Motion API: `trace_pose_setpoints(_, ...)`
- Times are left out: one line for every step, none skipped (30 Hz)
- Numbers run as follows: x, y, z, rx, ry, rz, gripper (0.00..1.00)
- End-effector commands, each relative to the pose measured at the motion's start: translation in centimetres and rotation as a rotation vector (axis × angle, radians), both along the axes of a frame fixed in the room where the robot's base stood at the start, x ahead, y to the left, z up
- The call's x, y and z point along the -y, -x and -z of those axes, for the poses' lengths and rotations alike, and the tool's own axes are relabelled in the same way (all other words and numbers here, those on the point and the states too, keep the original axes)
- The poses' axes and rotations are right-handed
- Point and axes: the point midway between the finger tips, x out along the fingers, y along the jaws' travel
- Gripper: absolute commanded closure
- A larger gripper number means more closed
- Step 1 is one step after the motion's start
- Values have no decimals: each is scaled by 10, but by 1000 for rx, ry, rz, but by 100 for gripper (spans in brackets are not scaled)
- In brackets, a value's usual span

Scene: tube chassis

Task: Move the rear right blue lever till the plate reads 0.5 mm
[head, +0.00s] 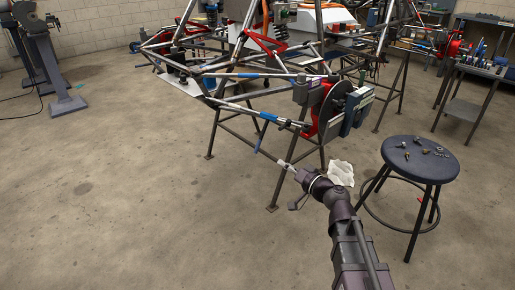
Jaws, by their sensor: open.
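A thin blue lever (260,137) hangs down at a slant from the blue sleeve (268,116) on a lower rod of the tube chassis. A dark grey boxy plate unit (355,115) sits on the outer side of the wheel hub with the red upright; its reading is too small to make out. My gripper (287,165) is at the end of my arm, which reaches up from the lower right. It is small in the picture, open, and appears empty. It is below and right of the lever, apart from it in the picture. Depth between them is unclear.
A round dark stool (421,159) with small metal parts stands right of my arm. A crumpled white cloth (340,173) lies behind my wrist. Thin stand legs (217,130) hold the chassis (225,62). A workbench (485,66) is at right.

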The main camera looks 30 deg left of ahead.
Motion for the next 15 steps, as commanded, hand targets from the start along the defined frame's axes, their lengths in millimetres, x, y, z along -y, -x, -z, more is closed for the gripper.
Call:
trace_pose_setpoints(-1,0,0,0,0,0,46)
trace_pose_setpoints(-1,-1,0,0,0,0,46)
trace_pose_setpoints(-3,-1,0,0,0,0,46)
trace_pose_setpoints(-4,-2,0,0,1,-1,46)
trace_pose_setpoints(-5,-3,0,0,1,-1,46)
trace_pose_setpoints(-8,-4,0,0,1,-1,46)
trace_pose_setpoints(-10,-4,0,0,0,-1,46)
trace_pose_setpoints(-12,-6,0,0,0,-1,46)
trace_pose_setpoints(-15,-7,0,0,0,-1,46)
trace_pose_setpoints(-18,-8,0,0,0,-1,46)
trace_pose_setpoints(-21,-10,0,0,1,-2,46)
trace_pose_setpoints(-26,-11,0,0,1,-2,46)
trace_pose_setpoints(-30,-13,0,0,1,-2,46)
trace_pose_setpoints(-34,-15,0,0,1,-2,46)
trace_pose_setpoints(-39,-17,0,0,1,-2,46)
